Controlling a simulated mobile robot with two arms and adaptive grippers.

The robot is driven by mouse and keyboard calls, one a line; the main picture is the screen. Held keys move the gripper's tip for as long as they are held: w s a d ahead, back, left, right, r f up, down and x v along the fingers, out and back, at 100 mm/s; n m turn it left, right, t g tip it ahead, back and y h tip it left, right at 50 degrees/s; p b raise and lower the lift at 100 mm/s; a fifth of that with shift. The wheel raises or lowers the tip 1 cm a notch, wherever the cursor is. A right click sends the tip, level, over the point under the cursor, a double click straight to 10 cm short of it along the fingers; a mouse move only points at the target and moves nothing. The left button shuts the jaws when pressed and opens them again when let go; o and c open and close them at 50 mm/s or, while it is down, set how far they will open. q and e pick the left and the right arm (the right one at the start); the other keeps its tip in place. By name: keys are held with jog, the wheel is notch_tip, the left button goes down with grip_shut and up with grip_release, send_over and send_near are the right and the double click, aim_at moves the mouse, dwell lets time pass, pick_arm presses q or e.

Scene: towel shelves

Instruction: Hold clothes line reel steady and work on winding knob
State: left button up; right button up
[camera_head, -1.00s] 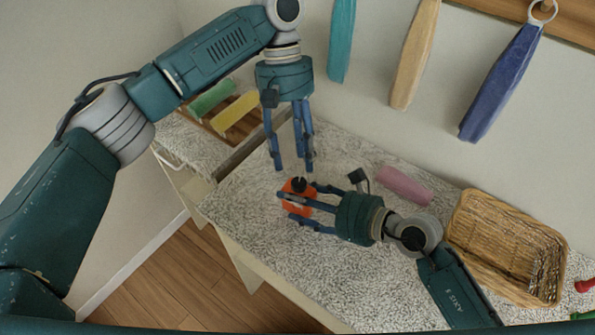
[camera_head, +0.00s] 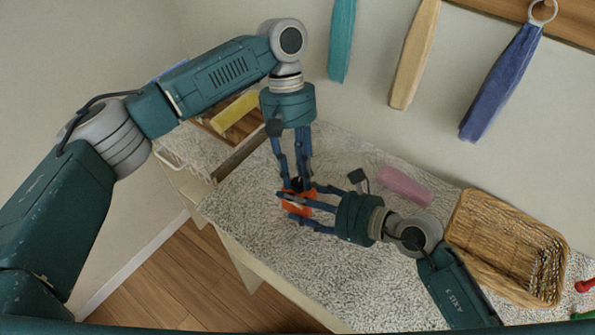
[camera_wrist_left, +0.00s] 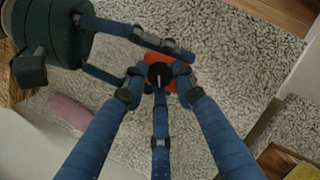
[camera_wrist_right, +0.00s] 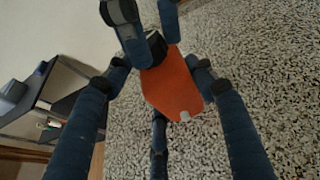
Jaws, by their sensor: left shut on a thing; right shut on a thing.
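The clothes line reel (camera_head: 297,208) is orange and stands on the speckled counter near its front edge; its body also shows in the right wrist view (camera_wrist_right: 172,88). My right gripper (camera_head: 286,205) is shut around the reel's body from the right. The black winding knob (camera_wrist_left: 160,73) is on top of the reel, seen from above in the left wrist view. My left gripper (camera_head: 297,186) points down from above and is shut on the knob, its fingers on both sides of it. In the head view the fingers hide most of the reel and knob.
A wicker basket (camera_head: 462,222) stands on the counter at the right. A rolled pink towel (camera_head: 404,186) lies behind my right gripper. A yellow rolled towel (camera_head: 235,112) is at the back left. Several towels hang on the wall. The counter's middle front is clear.

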pick_arm(q)
jog(key=shift+m, duration=0.3)
jog(key=m+y, duration=0.1)
jog(key=m, duration=0.1)
jog(key=shift+d+m, duration=0.1)
jog(key=shift+m, duration=0.2)
jog(key=shift+d+m+y, duration=0.1)
jog(key=shift+m+y, duration=0.9)
jog(key=shift+m, duration=1.1)
jog(key=shift+w, duration=0.1)
jog(key=o, duration=1.1)
jog(key=shift+o, duration=0.2)
jog(key=shift+d, duration=0.1)
jog(key=v, duration=0.8)
